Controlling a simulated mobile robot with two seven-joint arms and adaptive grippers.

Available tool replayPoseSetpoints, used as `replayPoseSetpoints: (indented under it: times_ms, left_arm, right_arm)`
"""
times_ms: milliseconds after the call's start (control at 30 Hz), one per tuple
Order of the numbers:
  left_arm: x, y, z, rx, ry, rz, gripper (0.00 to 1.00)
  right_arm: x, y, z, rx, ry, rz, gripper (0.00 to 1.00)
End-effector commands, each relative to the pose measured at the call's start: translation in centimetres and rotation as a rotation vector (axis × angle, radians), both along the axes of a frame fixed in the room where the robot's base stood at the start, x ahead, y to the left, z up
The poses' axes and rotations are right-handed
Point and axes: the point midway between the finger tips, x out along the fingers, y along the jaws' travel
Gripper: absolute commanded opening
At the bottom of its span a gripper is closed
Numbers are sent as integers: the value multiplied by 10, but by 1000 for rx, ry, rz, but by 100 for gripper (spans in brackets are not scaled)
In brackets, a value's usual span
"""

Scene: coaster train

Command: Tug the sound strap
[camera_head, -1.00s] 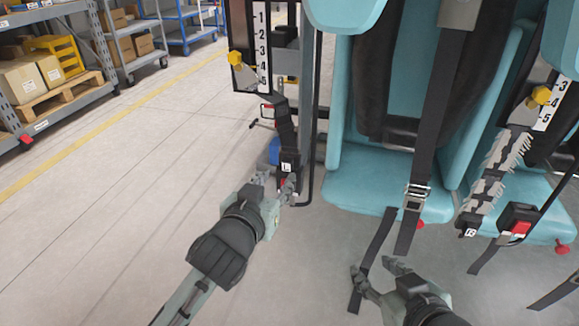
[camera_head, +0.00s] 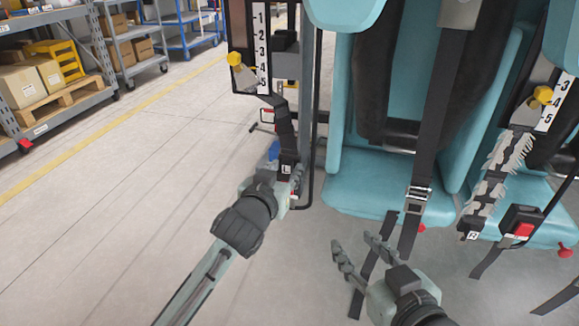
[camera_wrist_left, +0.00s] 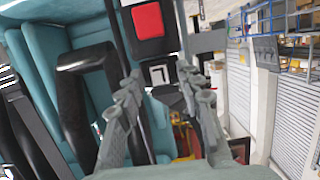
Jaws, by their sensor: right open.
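A smooth black strap with a white "L" tag (camera_head: 285,135) hangs at the seat's left and looks whole. My left gripper (camera_head: 292,180) is at its tagged lower end. In the left wrist view, the gripper's fingers (camera_wrist_left: 162,90) stand apart on either side of the tagged end (camera_wrist_left: 159,73); contact cannot be told. The matching strap at right, tagged "R" (camera_head: 490,190), has torn, frayed edges. My right gripper (camera_head: 356,246) is open beside a loose strap tail (camera_head: 374,262) below the seat's front edge.
The teal seat (camera_head: 375,185) fills the centre and right, with a central strap and metal buckle (camera_head: 417,195). A dark upright post (camera_head: 312,100) stands right of the "L" strap. Shelves stand at upper left; the floor (camera_head: 130,180) at left is clear.

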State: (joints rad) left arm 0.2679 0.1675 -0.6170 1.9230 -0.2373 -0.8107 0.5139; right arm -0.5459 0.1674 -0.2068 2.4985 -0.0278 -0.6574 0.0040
Motion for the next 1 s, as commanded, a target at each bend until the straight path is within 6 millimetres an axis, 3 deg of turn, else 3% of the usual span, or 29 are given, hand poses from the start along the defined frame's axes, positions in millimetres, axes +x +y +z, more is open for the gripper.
replayPoseSetpoints:
  times_ms: [867,1000]
  left_arm:
    - [0,0,0,1,-1,1,36]
    - [0,0,0,0,-1,1,23]
  right_arm:
    - [0,0,7,-1,1,0,44]
    - [0,0,7,-1,1,-1,44]
